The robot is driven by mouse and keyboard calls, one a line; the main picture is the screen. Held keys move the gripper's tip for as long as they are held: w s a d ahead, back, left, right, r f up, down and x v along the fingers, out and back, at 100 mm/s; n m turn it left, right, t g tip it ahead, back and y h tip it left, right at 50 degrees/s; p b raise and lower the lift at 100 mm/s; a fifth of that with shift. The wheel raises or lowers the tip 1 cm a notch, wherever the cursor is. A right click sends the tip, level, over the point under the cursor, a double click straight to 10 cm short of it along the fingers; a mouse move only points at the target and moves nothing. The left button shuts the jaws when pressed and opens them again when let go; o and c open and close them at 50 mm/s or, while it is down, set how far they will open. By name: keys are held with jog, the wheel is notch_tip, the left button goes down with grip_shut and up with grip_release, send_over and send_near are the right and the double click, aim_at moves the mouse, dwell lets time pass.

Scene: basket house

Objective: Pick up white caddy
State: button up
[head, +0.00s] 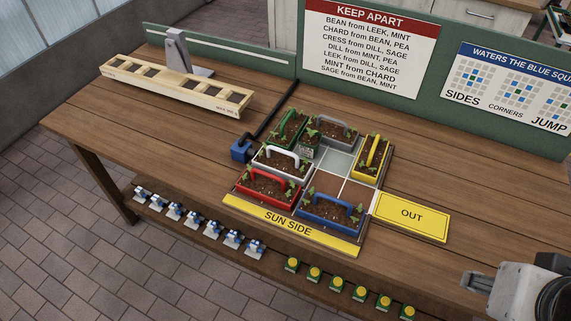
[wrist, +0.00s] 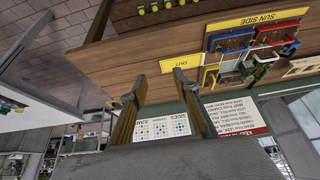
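The white caddy (head: 270,164) sits on the tiled grid in the middle of the bench, upright, with soil, small plants and a raised white handle. The red caddy (head: 264,195) is just in front of it, and the green caddy (head: 286,139) is behind it. My gripper (head: 474,283) is at the lower right in the head view, well away from the caddies. In the wrist view its two fingers (wrist: 157,88) stand apart with nothing between them.
A grey caddy (head: 336,125), a yellow caddy (head: 375,169) and a blue caddy (head: 325,212) share the grid, with some bare cells between. A yellow OUT plate (head: 411,216) lies at its right. A blue block with a black pipe (head: 241,151) and a wooden rack (head: 180,91) stand left.

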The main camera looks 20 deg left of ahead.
jog(key=shift+w, duration=0.1)
dwell(0.3)
jog(key=w+a+r+n, duration=0.2)
jog(key=w+a+n, duration=0.3)
jog(key=w, duration=0.6)
jog(key=n+t, duration=0.1)
jog(key=n, duration=1.2)
send_over(288, 153)
jog(key=s, duration=0.4)
notch_tip(288, 153, down, 18)
jog(key=shift+s+f, duration=0.1)
jog(key=shift+x, duration=1.3)
